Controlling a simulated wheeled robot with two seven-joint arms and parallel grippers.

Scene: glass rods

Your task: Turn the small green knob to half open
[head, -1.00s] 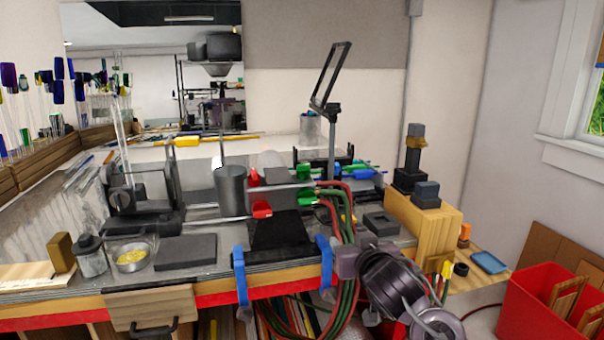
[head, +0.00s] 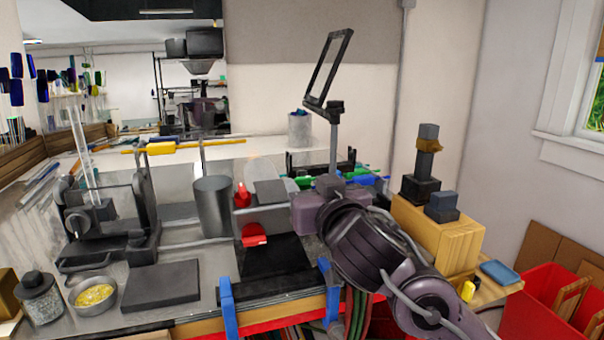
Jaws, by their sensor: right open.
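A bit of green (head: 303,181) shows just above my right gripper, at the torch on the bench; it looks like the upper green knob, but I cannot be sure. The lower green knob is hidden behind the gripper. Two red knobs, an upper one (head: 242,196) and a lower one (head: 254,235), show on the torch's left side. My right gripper (head: 320,202) is open, in front of the torch's right side. Whether it touches a knob cannot be told. My left gripper is out of view.
A grey cylinder (head: 213,205) stands left of the torch. A flat dark plate (head: 160,284) and a bowl of yellow bits (head: 95,293) lie at the front left. A wooden block (head: 436,233) with dark pieces stands right of my arm. A blue clamp (head: 226,308) grips the front edge.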

